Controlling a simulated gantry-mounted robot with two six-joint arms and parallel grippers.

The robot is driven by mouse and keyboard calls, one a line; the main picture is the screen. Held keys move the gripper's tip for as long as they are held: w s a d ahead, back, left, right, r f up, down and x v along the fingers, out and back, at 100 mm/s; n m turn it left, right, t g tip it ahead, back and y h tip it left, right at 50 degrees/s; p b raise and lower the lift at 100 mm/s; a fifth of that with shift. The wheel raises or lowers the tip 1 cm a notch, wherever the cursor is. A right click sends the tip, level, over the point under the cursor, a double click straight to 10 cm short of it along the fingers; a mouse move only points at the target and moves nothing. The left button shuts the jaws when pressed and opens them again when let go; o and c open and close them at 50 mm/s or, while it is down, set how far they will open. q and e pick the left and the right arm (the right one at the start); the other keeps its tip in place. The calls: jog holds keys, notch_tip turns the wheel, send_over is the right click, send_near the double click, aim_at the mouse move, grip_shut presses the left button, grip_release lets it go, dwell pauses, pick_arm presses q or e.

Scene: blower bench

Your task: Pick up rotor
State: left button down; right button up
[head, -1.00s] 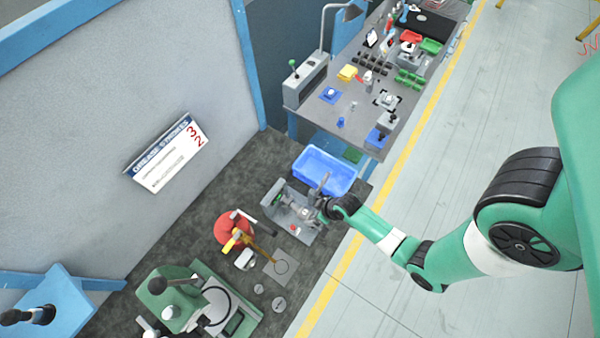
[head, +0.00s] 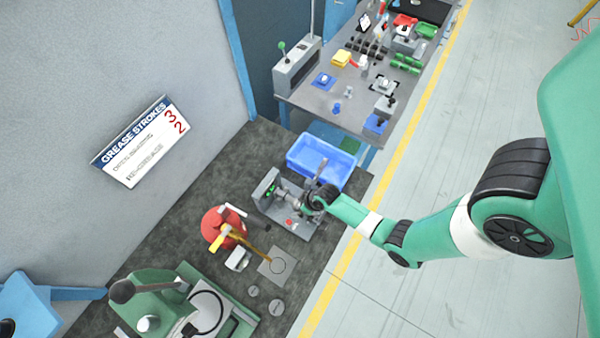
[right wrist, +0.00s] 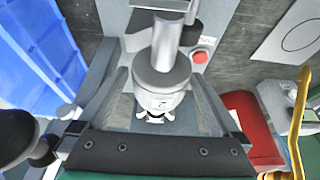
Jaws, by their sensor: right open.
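In the right wrist view, a grey round metal part with a thick shaft (right wrist: 163,80), which looks like the rotor, sits between the fingers of my right gripper (right wrist: 161,88). The fingers are open, one on each side, with gaps visible beside the part. In the head view, my right gripper (head: 309,201) is over the grey bench fixture (head: 296,228); the arm and gripper hide much of what is there. My left gripper is not in view.
A blue bin (head: 318,163) stands just behind the fixture. A red round container (head: 222,230) with a yellow-handled tool is to the left, and a green machine (head: 160,308) stands at the front left. A red button (right wrist: 200,57) is close to the fingers.

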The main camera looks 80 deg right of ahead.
jog(key=shift+r, duration=0.1)
jog(key=shift+c, duration=0.3)
grip_shut()
jog(key=shift+r, duration=0.1)
notch_tip(320, 180, up, 10)
jog(key=p, duration=0.9)
